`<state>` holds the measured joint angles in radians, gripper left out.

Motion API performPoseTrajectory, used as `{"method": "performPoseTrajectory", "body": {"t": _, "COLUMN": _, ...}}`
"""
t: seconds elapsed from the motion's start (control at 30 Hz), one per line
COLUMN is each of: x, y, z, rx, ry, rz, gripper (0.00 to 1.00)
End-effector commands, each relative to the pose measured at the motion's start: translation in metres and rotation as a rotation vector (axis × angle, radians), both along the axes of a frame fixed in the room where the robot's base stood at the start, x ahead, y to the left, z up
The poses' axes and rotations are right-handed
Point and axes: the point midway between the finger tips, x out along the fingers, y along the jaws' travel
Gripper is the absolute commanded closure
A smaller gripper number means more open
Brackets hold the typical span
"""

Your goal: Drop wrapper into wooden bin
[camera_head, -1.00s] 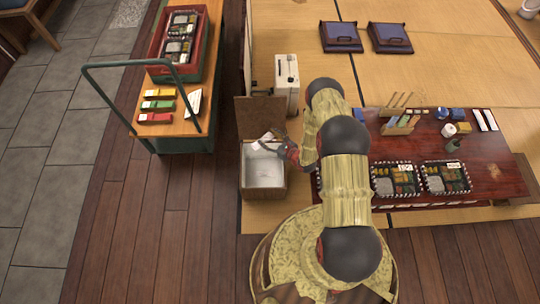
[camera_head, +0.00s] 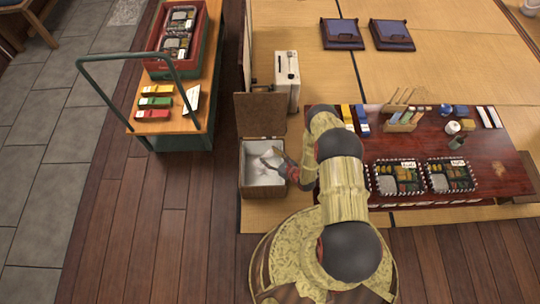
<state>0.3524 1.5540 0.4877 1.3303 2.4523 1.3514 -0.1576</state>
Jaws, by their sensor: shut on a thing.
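The wooden bin (camera_head: 262,193) stands on the floor left of the low table, with its brown lid (camera_head: 260,116) raised at the back and a pale liner inside. My gripper (camera_head: 272,161) points left over the bin's opening, at its right side. It is shut on the wrapper (camera_head: 270,155), a small pale piece that is hard to tell from the liner. I cannot tell how far the fingers reach below the rim.
A white appliance (camera_head: 287,80) stands behind the bin. The dark red table (camera_head: 492,165) with bento boxes (camera_head: 398,178) is to the right. A green-railed cart (camera_head: 186,128) stands to the left, with bare floor between.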

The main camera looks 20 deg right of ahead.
Motion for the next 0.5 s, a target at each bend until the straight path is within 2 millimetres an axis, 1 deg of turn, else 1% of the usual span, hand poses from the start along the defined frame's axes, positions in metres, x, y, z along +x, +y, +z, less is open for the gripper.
{"method": "performPoseTrajectory", "body": {"t": 0.03, "x": 0.0004, "y": -0.0002, "z": -0.0081, "rx": 0.000, "ry": -0.001, "rz": 0.000, "gripper": 0.49}}
{"method": "performPoseTrajectory", "body": {"t": 0.13, "x": 0.0002, "y": 0.0000, "z": -0.0139, "rx": 0.000, "ry": 0.000, "rz": 0.000, "gripper": 0.49}}
{"method": "performPoseTrajectory", "body": {"t": 0.43, "x": 0.0002, "y": 0.0000, "z": -0.0144, "rx": 0.000, "ry": 0.000, "rz": 0.000, "gripper": 0.49}}
{"method": "performPoseTrajectory", "body": {"t": 0.47, "x": 0.0002, "y": 0.0000, "z": -0.0144, "rx": 0.000, "ry": 0.000, "rz": 0.000, "gripper": 0.41}}
{"method": "performPoseTrajectory", "body": {"t": 0.5, "x": 0.0001, "y": 0.0000, "z": -0.0143, "rx": 0.000, "ry": 0.000, "rz": 0.000, "gripper": 0.38}}
